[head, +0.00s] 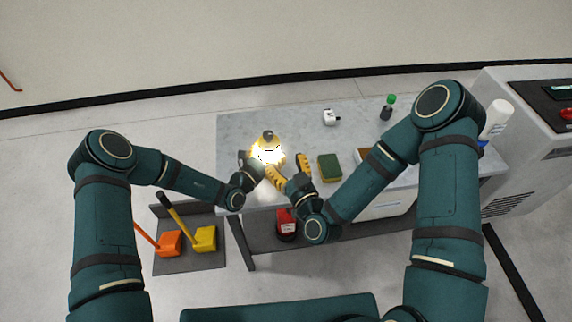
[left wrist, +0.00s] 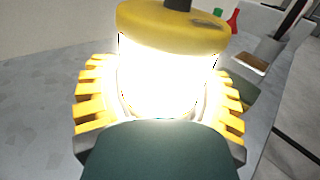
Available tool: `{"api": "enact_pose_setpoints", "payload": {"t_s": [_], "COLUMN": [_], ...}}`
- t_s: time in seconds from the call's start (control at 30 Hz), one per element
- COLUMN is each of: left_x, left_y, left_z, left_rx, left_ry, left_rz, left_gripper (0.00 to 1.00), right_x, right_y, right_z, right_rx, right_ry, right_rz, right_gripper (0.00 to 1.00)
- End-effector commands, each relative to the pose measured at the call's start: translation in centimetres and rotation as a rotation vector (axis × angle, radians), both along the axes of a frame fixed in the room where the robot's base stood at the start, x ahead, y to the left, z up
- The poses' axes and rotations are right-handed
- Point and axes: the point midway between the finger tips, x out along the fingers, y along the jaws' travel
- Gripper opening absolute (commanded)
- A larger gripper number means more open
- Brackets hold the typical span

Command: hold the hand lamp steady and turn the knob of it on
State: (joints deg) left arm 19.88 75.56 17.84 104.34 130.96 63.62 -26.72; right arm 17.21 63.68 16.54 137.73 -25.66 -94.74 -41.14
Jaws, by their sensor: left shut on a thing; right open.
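The hand lamp (head: 267,150) stands upright near the left end of the table and glows bright white. Its yellow top cap (left wrist: 170,27) and dark knob (left wrist: 178,4) show in the left wrist view; the knob also shows on top in the head view (head: 268,134). My left gripper (head: 254,164) is shut on the lamp's body, with its yellow ridged fingers (left wrist: 160,103) on both sides. Glare hides the exact contact. My right gripper (head: 288,168) is open and empty, just right of the lamp and apart from the knob.
A green and yellow sponge (head: 329,168) lies right of my right gripper. A small white object (head: 331,117) and a dark green-capped bottle (head: 387,109) stand farther back on the grey table (head: 238,126). A red container (head: 286,226) is below. Orange (head: 168,243) and yellow (head: 205,239) tools stand left of the table.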

Motion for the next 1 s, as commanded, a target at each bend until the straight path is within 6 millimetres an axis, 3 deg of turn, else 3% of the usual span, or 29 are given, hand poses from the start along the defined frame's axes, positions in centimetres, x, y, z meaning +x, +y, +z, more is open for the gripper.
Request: {"api": "enact_pose_setpoints", "payload": {"t_s": [0.33, 0.37, 0.43, 0.47, 0.77, 1.0], "left_x": [0.0, 0.0, 0.0, 0.0, -0.1, -2.6], "left_y": [0.0, 0.0, 0.0, 0.0, 0.2, 2.2], "left_z": [0.0, 0.0, 0.0, 0.0, 0.0, -0.1], "left_rx": [0.0, 0.0, 0.0, 0.0, 0.0, 0.001], "left_ry": [0.0, 0.0, 0.0, 0.0, 0.0, 0.003], "left_rz": [0.0, 0.0, 0.0, 0.0, 0.001, 0.002], "left_gripper": [0.23, 0.73, 0.97, 1.0, 1.0, 1.0], "right_x": [-0.1, -0.1, -0.1, -0.1, -0.1, -0.1], "right_y": [-0.1, 0.0, 0.0, 0.0, 0.0, 0.0], "right_z": [0.0, 0.0, 0.0, 0.0, 0.0, 0.0], "right_rx": [0.0, 0.0, 0.0, 0.0, 0.0, 0.0], "right_ry": [0.0, 0.0, 0.0, 0.0, 0.0, 0.0], "right_rz": [0.0, 0.0, 0.0, 0.0, 0.0, 0.0], "right_gripper": [0.62, 0.62, 0.62, 0.62, 0.62, 0.62]}}
